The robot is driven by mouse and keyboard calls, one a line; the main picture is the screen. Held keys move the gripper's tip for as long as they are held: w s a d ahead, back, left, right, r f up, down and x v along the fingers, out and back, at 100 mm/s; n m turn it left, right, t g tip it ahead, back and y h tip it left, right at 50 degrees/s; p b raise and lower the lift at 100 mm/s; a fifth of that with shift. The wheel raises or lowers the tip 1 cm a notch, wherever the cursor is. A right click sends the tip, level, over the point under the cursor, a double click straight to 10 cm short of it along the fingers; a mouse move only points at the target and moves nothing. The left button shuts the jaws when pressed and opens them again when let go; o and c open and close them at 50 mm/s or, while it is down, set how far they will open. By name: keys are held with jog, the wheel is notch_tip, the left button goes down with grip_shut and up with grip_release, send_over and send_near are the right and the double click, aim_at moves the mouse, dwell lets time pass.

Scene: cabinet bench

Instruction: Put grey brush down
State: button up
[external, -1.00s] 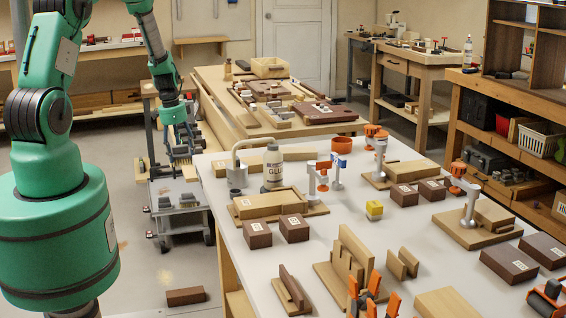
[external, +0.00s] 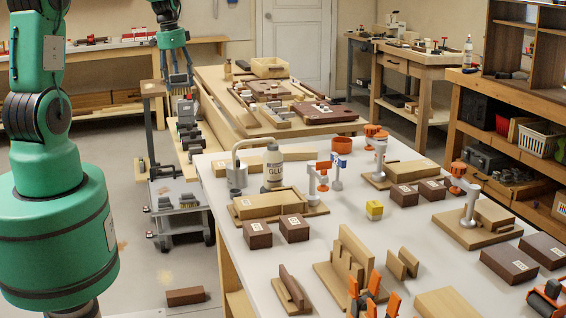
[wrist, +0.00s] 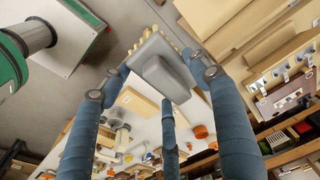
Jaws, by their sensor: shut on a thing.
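The grey brush (wrist: 158,68) has a grey body with a raised block and pale yellow bristles along its edge. In the wrist view it sits between the blue fingers of my gripper (wrist: 160,85), which is shut on it. In the external view my gripper (external: 180,80) hangs in the air above the grey trolley (external: 180,222), at the left end of the wooden bench. The brush is too small there to make out clearly between the fingers.
Dark grey items (external: 187,125) stand behind the trolley, beside its post (external: 158,120). The wooden bench (external: 235,118) holds trays and blocks. The white table (external: 225,220) carries a glue bottle (external: 273,165), clamps and several blocks. A brown block (external: 185,296) lies on the floor.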

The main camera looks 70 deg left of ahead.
jog(key=w+d+m+h+p, duration=0.15)
jog(key=w+d+m, duration=0.35)
jog(key=w+d, duration=1.1)
jog(key=w+d+m+y+p, duration=0.1)
jog(key=w+d+m+p, duration=0.3)
jog(key=w+d, duration=1.2)
jog(key=s+d+m+g+p, duration=0.2)
jog(key=d+m, duration=0.7)
jog(key=d, duration=3.4)
notch_tip(320, 180, down, 12)
jog(key=shift+s+r+t+h+p, duration=0.25)
jog(key=shift+s+t+h+p, duration=0.1)
jog(key=shift+h, duration=0.1)
jog(key=shift+d, duration=0.1)
jog(key=shift+f, duration=3.1)
